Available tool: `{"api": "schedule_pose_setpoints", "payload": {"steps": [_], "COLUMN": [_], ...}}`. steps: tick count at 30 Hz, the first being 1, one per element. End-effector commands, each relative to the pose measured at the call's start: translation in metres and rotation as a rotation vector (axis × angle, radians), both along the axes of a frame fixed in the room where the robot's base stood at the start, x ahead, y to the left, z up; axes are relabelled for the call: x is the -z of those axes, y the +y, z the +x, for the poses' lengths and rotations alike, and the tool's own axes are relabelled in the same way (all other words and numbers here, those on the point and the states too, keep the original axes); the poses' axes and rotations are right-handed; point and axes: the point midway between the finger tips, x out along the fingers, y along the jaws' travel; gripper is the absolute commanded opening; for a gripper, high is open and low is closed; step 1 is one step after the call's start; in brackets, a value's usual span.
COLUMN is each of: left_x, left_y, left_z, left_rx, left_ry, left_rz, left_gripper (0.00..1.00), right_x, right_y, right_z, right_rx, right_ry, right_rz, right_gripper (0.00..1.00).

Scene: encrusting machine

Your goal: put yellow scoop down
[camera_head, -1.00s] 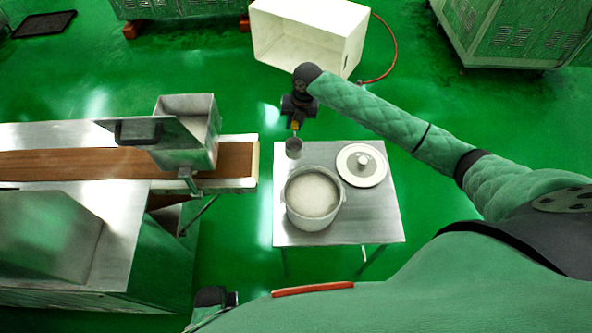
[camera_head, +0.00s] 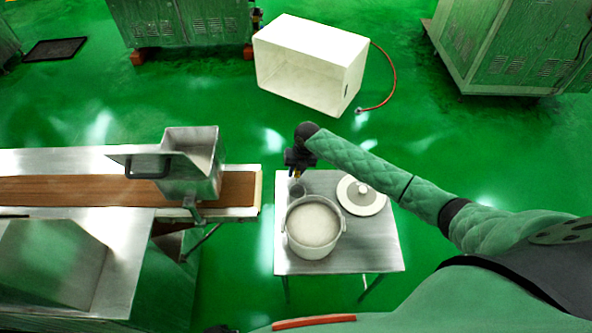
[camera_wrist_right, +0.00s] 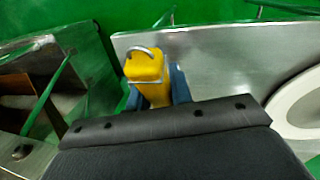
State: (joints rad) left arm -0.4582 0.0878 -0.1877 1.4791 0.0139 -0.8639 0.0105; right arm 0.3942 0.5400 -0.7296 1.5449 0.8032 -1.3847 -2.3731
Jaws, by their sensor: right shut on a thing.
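My right gripper (camera_wrist_right: 160,90) is shut on the yellow handle of the yellow scoop (camera_wrist_right: 144,66). Its blue fingers sit on either side of the handle, and a metal loop shows at the handle's end. In the head view the scoop's grey cup (camera_head: 297,190) is at the far left corner of the metal table (camera_head: 345,258), just behind the pot. My right gripper (camera_head: 297,174) is above it. I cannot tell whether the cup touches the table. My left gripper is not in view.
A pot (camera_head: 313,226) filled with pale stuff stands on the table. A round white lid (camera_head: 361,197) lies to its right. The machine with a brown belt (camera_head: 80,190) is at left. A white box (camera_head: 310,62) stands on the floor behind. The table's front right is clear.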

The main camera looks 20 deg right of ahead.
Motion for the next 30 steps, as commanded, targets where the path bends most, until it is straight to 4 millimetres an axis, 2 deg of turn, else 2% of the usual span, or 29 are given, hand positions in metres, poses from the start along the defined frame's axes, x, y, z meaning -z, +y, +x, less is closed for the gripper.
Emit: {"api": "schedule_pose_setpoints", "payload": {"steps": [13, 14, 17, 28, 30], "left_x": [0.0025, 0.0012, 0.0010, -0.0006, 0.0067], "left_y": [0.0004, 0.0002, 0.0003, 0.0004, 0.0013], "left_z": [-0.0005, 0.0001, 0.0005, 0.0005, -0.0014], "left_rx": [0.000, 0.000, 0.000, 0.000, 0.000], "left_ry": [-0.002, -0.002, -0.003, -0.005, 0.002], "left_rz": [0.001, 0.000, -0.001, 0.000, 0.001], "left_gripper": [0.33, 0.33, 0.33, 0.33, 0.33], "right_x": [0.0068, 0.0072, 0.0067, 0.0036, -0.0004], "right_y": [-0.0003, -0.0004, -0.0003, -0.0003, -0.0021], "right_z": [0.0006, 0.0004, 0.0003, 0.0003, 0.0008], "right_rx": [0.000, 0.000, 0.000, 0.000, 0.000], "right_ry": [-0.002, -0.002, -0.002, -0.002, -0.003], "right_rz": [0.000, 0.000, 0.000, 0.000, -0.002], "right_gripper": [0.00, 0.23, 0.43, 0.43, 0.43]}}
